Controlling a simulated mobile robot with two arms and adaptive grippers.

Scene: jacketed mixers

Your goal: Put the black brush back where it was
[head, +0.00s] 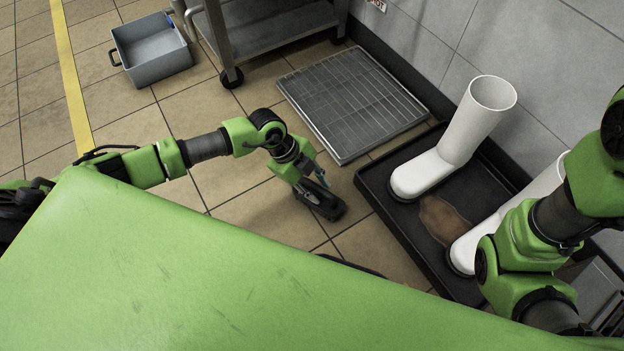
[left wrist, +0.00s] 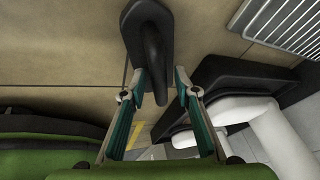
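The black brush (head: 322,204) appears to rest on the tiled floor, just left of the black boot tray (head: 366,180). My left gripper (head: 317,181) is right at the brush, pointing down. In the left wrist view the brush (left wrist: 147,28) has its handle between the two teal fingers of my left gripper (left wrist: 160,76). The fingers are apart, with a visible gap on the right side of the handle; the left fingertip is close to it. My right arm enters at the right, but its gripper is out of view.
White boots stand in the tray, one upright (head: 462,135) and one partly behind my right arm. A brown stain (head: 443,220) lies between them. A metal floor grate (head: 352,104), a wheeled steel table (head: 270,38) and a grey tub (head: 153,50) are farther back. Open tiles lie left.

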